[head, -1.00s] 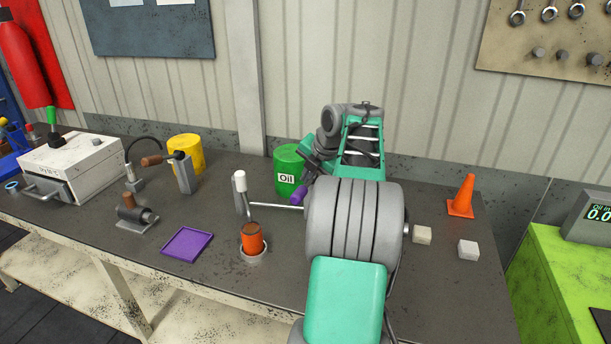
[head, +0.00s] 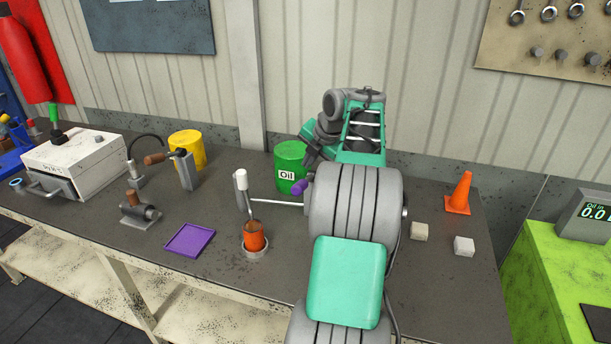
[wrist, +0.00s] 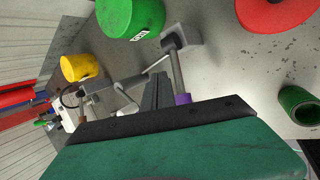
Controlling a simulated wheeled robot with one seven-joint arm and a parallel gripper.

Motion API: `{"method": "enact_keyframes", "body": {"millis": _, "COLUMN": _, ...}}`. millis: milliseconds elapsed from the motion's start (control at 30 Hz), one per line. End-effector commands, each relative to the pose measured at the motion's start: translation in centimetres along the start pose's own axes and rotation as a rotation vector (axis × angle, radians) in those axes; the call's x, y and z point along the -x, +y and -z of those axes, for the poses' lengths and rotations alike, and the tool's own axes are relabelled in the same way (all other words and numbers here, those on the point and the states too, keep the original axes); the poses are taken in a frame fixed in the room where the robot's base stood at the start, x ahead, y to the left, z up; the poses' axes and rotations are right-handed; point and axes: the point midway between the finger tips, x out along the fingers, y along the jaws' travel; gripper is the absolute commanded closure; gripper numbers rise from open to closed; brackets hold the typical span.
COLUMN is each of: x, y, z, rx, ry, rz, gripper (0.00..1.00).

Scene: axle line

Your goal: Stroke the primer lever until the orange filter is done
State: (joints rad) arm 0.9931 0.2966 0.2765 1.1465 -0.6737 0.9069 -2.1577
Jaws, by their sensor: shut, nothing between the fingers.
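The orange filter (head: 254,236) stands upright in a pale ring on the bench. A post with a white knob (head: 241,179) stands behind it. A lever with a purple grip (head: 299,188) shows just left of my arm; in the wrist view its purple grip (wrist: 183,99) ends a metal rod from a grey block (wrist: 187,36). My gripper (wrist: 157,92) is shut and empty, with its dark fingers beside the purple grip. I cannot tell whether they touch it. In the head view my gripper is mostly hidden by my arm.
A green oil can (head: 291,163) stands behind the lever. A purple tray (head: 189,240), a brown-handled lever (head: 155,159) and a yellow can (head: 190,147) are to the left. An orange cone (head: 459,193) and two pale blocks (head: 419,231) are to the right.

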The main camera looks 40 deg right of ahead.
Motion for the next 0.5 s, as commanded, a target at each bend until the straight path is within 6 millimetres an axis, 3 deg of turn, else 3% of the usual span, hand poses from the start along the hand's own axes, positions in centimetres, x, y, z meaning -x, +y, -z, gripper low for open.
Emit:
{"method": "enact_keyframes", "body": {"millis": 300, "x": 2.8, "y": 1.9, "z": -1.8, "rx": 0.001, "ry": 0.000, "rz": 0.000, "gripper": 1.00}}
{"method": "enact_keyframes", "body": {"millis": 500, "x": 3.0, "y": 2.1, "z": -2.1, "rx": 0.000, "ry": 0.000, "rz": 0.000, "gripper": 1.00}}
